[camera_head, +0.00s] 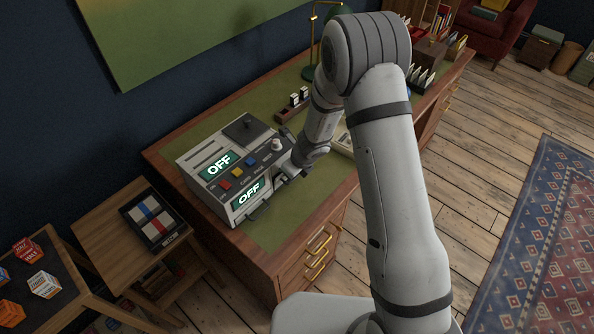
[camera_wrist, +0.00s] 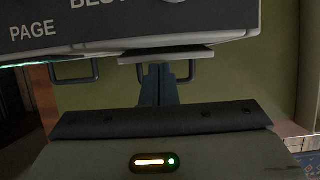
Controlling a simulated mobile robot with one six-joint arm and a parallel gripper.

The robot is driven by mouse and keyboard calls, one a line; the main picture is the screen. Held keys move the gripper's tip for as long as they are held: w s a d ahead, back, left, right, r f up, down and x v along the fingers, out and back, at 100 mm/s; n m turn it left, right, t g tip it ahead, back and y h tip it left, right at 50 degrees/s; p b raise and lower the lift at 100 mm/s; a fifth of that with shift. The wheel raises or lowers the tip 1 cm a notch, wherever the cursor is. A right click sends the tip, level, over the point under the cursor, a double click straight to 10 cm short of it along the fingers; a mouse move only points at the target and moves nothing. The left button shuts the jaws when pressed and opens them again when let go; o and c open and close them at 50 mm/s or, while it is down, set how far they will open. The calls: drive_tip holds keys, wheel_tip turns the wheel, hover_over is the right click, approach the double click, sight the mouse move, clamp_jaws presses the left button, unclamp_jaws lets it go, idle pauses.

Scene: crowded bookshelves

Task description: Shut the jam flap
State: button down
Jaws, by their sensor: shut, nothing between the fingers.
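The machine (camera_head: 222,180) is a pale box on the green desktop, with two lit OFF displays and red, yellow and blue buttons on its sloped face. My gripper (camera_head: 287,176) is at the machine's right front side, partly hidden by my wrist. In the wrist view, my gripper's fingers (camera_wrist: 158,84) are together and empty, just below a thin pale ledge (camera_wrist: 165,55) jutting from the machine's lower edge. This ledge may be the jam flap; no label shows on it. I cannot tell whether the fingers touch it. Dark loop handles show to both sides of it.
The wooden desk (camera_head: 250,250) has drawers with brass handles. A green lamp (camera_head: 310,70) and small racks stand farther back. A small side table with a framed panel (camera_head: 152,218) is to the left. Green desktop is free in front of the machine.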

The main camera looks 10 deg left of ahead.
drive_tip(key=shift+w+a+r, duration=0.1)
drive_tip(key=shift+w+a, duration=0.05)
drive_tip(key=shift+a, duration=0.15)
drive_tip(key=shift+r, duration=0.1)
idle(0.4)
drive_tip(key=s+d+r+n, duration=0.3)
drive_tip(key=r+n, duration=0.1)
drive_tip(key=r, duration=0.4)
drive_tip(key=s+d+r+n, duration=0.3)
drive_tip(key=d+r+n, duration=0.15)
drive_tip(key=r, duration=0.35)
drive_tip(key=s+d+r+n, duration=0.2)
drive_tip(key=s+r+n, duration=0.15)
drive_tip(key=r, duration=0.45)
drive_tip(key=s+d+r+n+h+b, duration=0.2)
drive_tip(key=s+d+r+n, duration=0.4)
drive_tip(key=s+d+n, duration=0.7)
drive_tip(key=s+d+h, duration=0.1)
drive_tip(key=s, duration=0.1)
drive_tip(key=shift+s+t+h, duration=0.3)
drive_tip(key=shift+t+h, duration=0.1)
drive_tip(key=shift+r, duration=0.1)
